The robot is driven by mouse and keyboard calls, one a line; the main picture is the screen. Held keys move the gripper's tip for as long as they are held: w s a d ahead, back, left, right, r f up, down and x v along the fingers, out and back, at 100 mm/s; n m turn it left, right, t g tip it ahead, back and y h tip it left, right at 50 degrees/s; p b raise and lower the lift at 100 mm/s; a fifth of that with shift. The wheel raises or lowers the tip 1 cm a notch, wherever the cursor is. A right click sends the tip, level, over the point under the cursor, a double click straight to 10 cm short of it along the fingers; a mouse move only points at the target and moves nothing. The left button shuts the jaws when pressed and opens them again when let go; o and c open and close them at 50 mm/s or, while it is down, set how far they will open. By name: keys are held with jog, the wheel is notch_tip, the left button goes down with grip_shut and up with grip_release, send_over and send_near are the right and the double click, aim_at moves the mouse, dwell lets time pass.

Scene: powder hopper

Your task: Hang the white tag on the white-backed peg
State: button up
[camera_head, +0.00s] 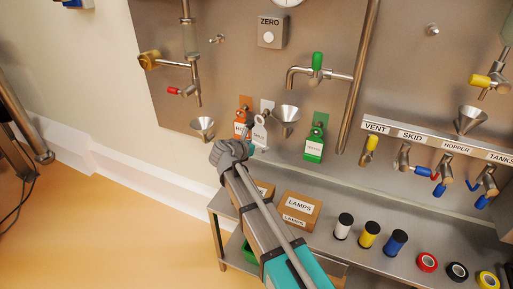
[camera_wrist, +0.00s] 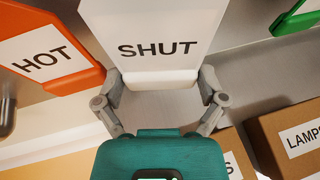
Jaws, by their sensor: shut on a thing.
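The white tag (camera_head: 260,131) reads SHUT in the wrist view (camera_wrist: 155,22). My gripper (camera_wrist: 160,80) is shut on its lower end, one finger at each side. The head view shows my gripper (camera_head: 261,145) just below the tag, partly hidden by my wrist. The white-backed peg (camera_head: 267,104) is on the steel panel, right above and behind the tag's top. The tag is roughly upright in front of it. I cannot tell whether the tag's hole is around the peg; the tag's top is outside the wrist view.
An orange HOT tag (camera_head: 241,130) hangs close on the left, also in the wrist view (camera_wrist: 45,50). A funnel (camera_head: 286,118) is close on the right, then a green tag (camera_head: 314,148). LAMPS boxes (camera_head: 301,211) stand on the bench below.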

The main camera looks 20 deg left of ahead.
jog(key=shift+w, duration=0.9)
jog(key=shift+w+d+f+b, duration=0.1)
jog(key=shift+w+f+b, duration=0.4)
jog(key=shift+w, duration=0.05)
jog(key=o, duration=0.8)
jog(key=shift+c, duration=0.2)
jog(key=shift+r, duration=0.1)
